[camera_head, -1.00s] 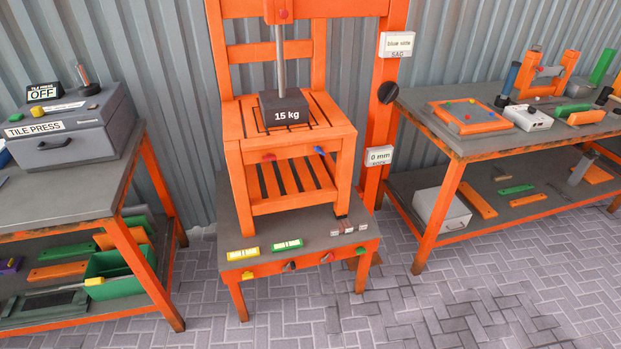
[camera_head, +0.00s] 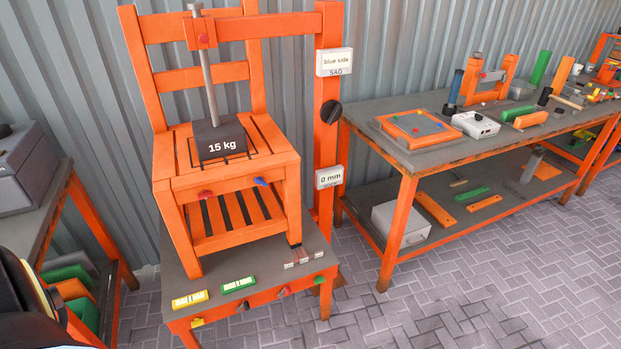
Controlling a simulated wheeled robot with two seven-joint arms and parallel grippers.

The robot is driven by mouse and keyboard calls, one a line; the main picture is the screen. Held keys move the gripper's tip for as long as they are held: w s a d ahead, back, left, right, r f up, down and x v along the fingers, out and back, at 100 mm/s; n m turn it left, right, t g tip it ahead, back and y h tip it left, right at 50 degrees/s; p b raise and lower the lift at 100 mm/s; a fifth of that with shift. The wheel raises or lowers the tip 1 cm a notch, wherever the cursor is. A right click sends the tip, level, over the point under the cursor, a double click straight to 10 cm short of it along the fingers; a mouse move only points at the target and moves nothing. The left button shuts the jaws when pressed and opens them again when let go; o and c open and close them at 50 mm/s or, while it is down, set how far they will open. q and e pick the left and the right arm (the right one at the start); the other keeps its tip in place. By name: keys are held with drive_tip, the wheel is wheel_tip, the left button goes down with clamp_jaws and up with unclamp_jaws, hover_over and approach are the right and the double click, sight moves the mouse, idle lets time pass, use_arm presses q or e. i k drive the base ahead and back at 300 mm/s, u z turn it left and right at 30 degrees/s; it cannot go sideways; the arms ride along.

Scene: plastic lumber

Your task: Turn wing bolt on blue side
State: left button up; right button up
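An orange slatted stool or chair seat (camera_head: 178,157) stands on a grey-topped orange stand (camera_head: 265,272). A small blue wing bolt (camera_head: 260,181) sits on the right of the seat's front rail, and a red one (camera_head: 205,194) sits on the left. A dark 15 kg weight (camera_head: 221,140) rests on the seat under a vertical rod (camera_head: 207,75). A sign reading "blue side SAG" (camera_head: 333,62) and a "0 mm" sign (camera_head: 329,177) are on the orange post, with a black knob (camera_head: 331,112) between them. Neither gripper's fingers show.
A black and yellow part of my arm shows at the lower left corner. Yellow (camera_head: 190,299) and green (camera_head: 238,284) level-like blocks lie on the stand's front. A workbench (camera_head: 400,160) with tools is on the right, another table (camera_head: 50,215) on the left. Paved floor is clear at front right.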

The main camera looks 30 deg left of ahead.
sight(259, 180)
drive_tip(key=u, duration=0.15)
drive_tip(key=i, duration=0.8)
drive_tip(key=u, duration=0.7)
